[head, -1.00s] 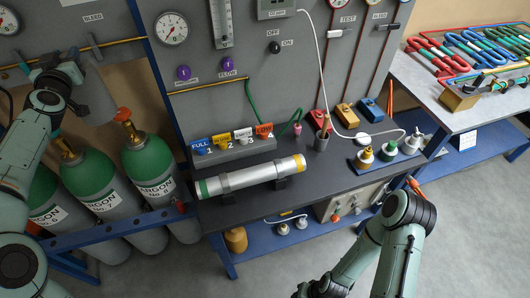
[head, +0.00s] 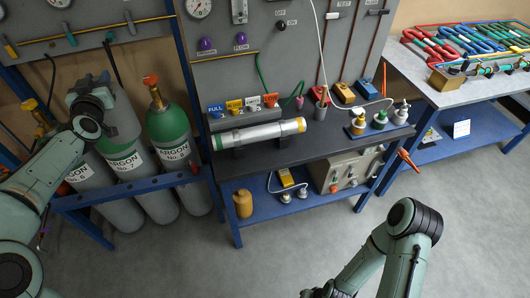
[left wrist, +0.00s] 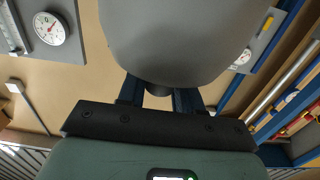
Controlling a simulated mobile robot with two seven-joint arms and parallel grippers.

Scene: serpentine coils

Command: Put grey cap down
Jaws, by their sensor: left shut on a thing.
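The grey cap (head: 122,117) is a smooth, rounded cylinder. In the head view it appears upright over the top of the middle argon cylinder (head: 124,160), its lower edge meeting the green shoulder in the picture. I cannot tell if it touches; that cylinder's valve is hidden. My left gripper (head: 104,92) is shut on the cap from the left side. The cap also fills the top middle of the left wrist view (left wrist: 185,40), beyond the gripper's dark palm. My right gripper (head: 318,292) is only partly visible at the bottom edge, its jaws unclear.
The right argon cylinder (head: 170,135) has a red-topped brass valve close beside the cap. The left cylinder (head: 88,175) stands partly behind my left arm. A blue rack rail (head: 135,188) crosses in front. The workbench (head: 330,142) stands to the right; the floor before it is clear.

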